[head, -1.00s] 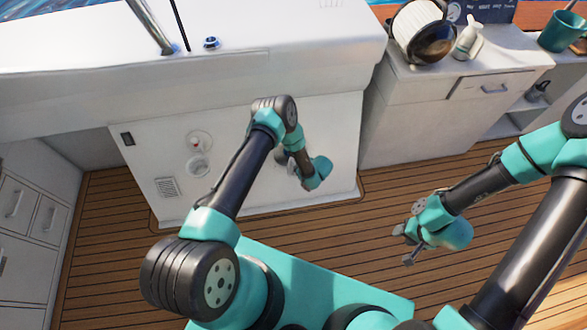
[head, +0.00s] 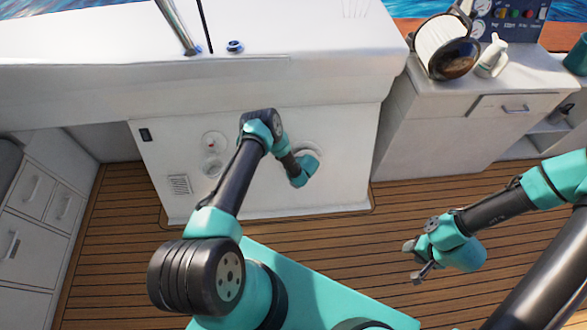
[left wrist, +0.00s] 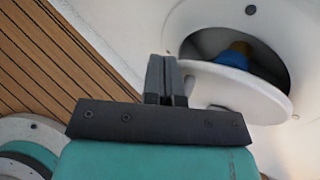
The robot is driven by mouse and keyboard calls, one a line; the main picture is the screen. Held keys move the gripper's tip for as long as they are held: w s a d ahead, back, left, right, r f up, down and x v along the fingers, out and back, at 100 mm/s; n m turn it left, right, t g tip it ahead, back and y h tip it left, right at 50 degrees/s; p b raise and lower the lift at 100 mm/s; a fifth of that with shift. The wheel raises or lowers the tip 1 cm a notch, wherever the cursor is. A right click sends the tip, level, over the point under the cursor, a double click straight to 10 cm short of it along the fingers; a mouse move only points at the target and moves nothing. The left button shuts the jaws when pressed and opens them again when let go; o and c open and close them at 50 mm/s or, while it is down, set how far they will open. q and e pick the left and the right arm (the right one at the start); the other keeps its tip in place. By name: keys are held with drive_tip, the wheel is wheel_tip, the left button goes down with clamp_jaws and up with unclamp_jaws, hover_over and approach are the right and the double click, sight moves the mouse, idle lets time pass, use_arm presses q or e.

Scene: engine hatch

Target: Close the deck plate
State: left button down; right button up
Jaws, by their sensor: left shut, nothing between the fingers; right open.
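The deck plate is a round white lid (left wrist: 240,92), partly open in its white ring (left wrist: 200,22) in the left wrist view. Behind it the dark opening shows a blue and yellow item (left wrist: 238,56). In the head view the round deck plate (head: 312,152) shows on the white panel, partly hidden by my left wrist. My left gripper (left wrist: 166,78) is shut and empty, its fingers beside the lid's near left edge; I cannot tell whether they touch. Its fingertips are hidden in the head view. My right gripper (head: 413,263) is open and empty over the wooden deck.
The white panel (head: 245,190) also carries a vent (head: 179,184) and small round fittings. A counter (head: 440,90) at right holds a pot (head: 447,48) and a white bottle (head: 492,56). Drawers (head: 35,190) stand at left. The wooden deck (head: 350,245) is clear.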

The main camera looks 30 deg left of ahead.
use_arm(q)
drive_tip(key=shift+w+a+f, duration=0.3)
drive_tip(key=shift+w+a, duration=0.15)
drive_tip(key=shift+a, duration=0.25)
idle(0.3)
drive_tip(key=shift+w+a+f, duration=0.1)
drive_tip(key=shift+w+a, duration=0.05)
drive_tip(key=shift+w, duration=0.15)
idle(1.7)
drive_tip(key=shift+s+d+r, duration=0.2)
drive_tip(key=shift+s+d, duration=0.1)
drive_tip(key=shift+s, duration=0.1)
drive_tip(key=s+r, duration=0.8)
drive_tip(key=s, duration=0.1)
drive_tip(key=shift+r, duration=0.4)
